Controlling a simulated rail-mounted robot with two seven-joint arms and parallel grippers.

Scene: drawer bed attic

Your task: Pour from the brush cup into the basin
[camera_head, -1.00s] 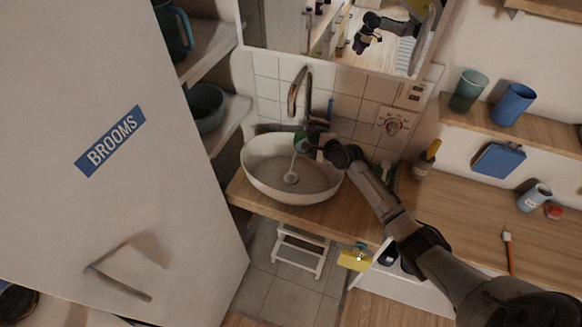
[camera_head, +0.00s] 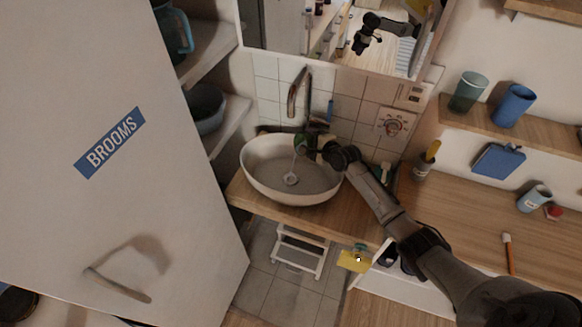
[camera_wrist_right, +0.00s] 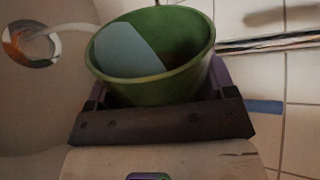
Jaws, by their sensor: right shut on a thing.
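The green brush cup (camera_head: 301,144) is held tilted over the back of the white oval basin (camera_head: 262,185). My right gripper (camera_head: 316,148) is shut on the cup. In the right wrist view the cup (camera_wrist_right: 150,88) sits between the fingers, with a pale blue surface inside it (camera_wrist_right: 130,50). A thin pale stream (camera_head: 295,162) runs from the cup down to the drain (camera_head: 291,179); it also shows in the wrist view (camera_wrist_right: 62,29). Part of the cup is hidden by the gripper in the head view. My left gripper is out of view.
A tall faucet (camera_head: 295,95) rises behind the basin, close to the cup. A mirror (camera_head: 350,45) hangs above. A bottle (camera_head: 426,160), a pale blue cup (camera_head: 533,199) and a brush (camera_head: 508,250) are on the wooden counter (camera_head: 455,205) at the right.

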